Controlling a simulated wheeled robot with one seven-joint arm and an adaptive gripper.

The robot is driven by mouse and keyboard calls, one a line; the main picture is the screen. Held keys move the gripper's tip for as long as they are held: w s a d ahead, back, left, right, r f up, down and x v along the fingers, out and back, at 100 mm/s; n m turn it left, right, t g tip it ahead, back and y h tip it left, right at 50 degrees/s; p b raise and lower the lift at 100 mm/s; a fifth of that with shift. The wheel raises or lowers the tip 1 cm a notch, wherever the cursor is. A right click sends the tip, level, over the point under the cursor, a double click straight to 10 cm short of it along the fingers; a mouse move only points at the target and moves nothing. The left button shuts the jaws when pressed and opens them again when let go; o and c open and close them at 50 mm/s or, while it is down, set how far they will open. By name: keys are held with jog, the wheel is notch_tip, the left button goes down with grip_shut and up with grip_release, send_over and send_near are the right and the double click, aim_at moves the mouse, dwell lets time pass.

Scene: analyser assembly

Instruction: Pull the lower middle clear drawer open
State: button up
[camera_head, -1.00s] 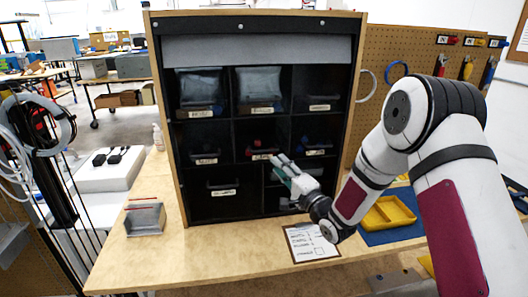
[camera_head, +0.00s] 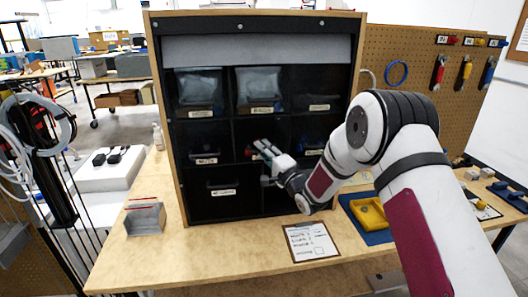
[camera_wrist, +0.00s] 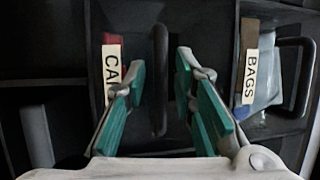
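The lower middle drawer sits in the black cabinet below the BAGS drawer (camera_head: 262,108); my gripper (camera_head: 263,165) covers much of its front in the head view. In the wrist view, which is turned sideways, its label (camera_wrist: 112,75) reads "CA", the rest hidden by a finger. Its dark upright-looking handle (camera_wrist: 159,80) lies between the two teal fingers of my gripper (camera_wrist: 160,78). The fingers are open, with a gap visible on each side of the handle. The drawer appears closed.
The BAGS drawer also shows in the wrist view (camera_wrist: 258,75), beside the right finger. Other labelled drawers surround the target. The bench front is mostly clear.

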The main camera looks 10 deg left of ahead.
grip_shut()
jog(key=s+d+p, duration=0.2)
jog(key=s+p, duration=0.1)
jog(key=s, duration=0.5)
jog(key=s+d+p, duration=0.2)
jog(key=s+p, duration=0.2)
jog(key=s, duration=0.3)
jog(key=shift+s+d+p, duration=0.3)
jog(key=shift+s, duration=0.1)
jog(key=shift+o, duration=1.9)
grip_release()
jog(key=v, duration=1.2)
